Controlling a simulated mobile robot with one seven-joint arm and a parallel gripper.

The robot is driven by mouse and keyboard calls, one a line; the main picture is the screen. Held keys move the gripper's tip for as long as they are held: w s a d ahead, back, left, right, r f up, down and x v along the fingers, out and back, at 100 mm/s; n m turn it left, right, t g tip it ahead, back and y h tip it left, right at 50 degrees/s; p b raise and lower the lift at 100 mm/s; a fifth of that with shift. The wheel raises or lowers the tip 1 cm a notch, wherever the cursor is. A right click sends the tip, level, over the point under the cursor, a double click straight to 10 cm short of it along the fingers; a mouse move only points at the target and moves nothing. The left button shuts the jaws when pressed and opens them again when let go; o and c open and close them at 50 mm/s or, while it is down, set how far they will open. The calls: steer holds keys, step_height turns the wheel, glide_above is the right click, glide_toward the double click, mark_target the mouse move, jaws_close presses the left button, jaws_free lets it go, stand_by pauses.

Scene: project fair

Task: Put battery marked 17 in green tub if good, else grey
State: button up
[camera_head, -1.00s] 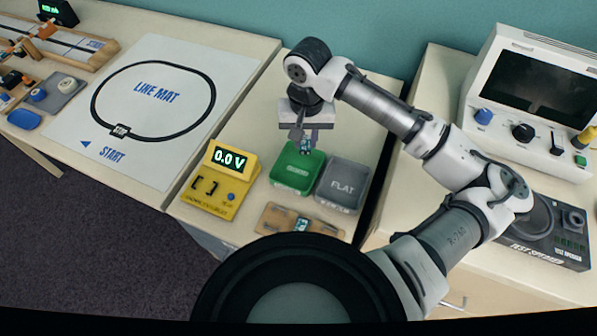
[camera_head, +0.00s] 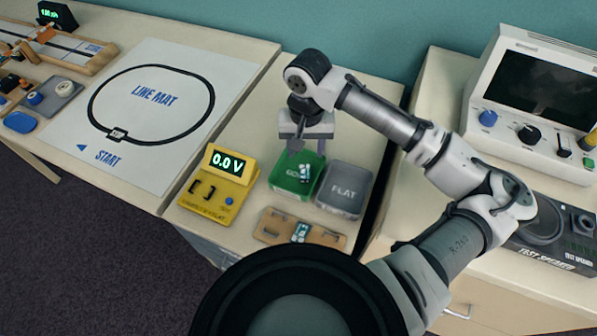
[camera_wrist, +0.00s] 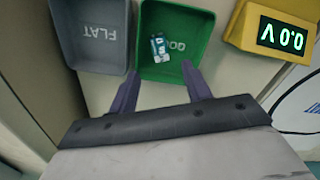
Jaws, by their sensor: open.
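A small white and teal battery (camera_head: 304,173) lies inside the green tub (camera_head: 275,180); it also shows in the wrist view (camera_wrist: 158,47), lying on the tub's floor. Its number is too small to read. My gripper (camera_head: 304,146) is open and empty, just above the green tub. In the wrist view its fingers (camera_wrist: 162,72) stand apart at the tub's near edge, with the battery beyond their tips. The grey tub marked FLAT (camera_head: 343,189) stands beside the green one and looks empty. The yellow tester (camera_head: 218,188) reads 0.0 V, and its cradle looks empty.
A wooden holder (camera_head: 272,224) with another teal and white battery (camera_head: 299,232) lies in front of the tubs. The line mat (camera_head: 150,105) is on the left table. A white monitor unit (camera_head: 535,95) and a test speaker (camera_head: 545,235) stand on the right.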

step_height(320, 180, up, 14)
steer(key=b, duration=0.1)
stand_by(0.4)
steer(key=shift+f, duration=0.15)
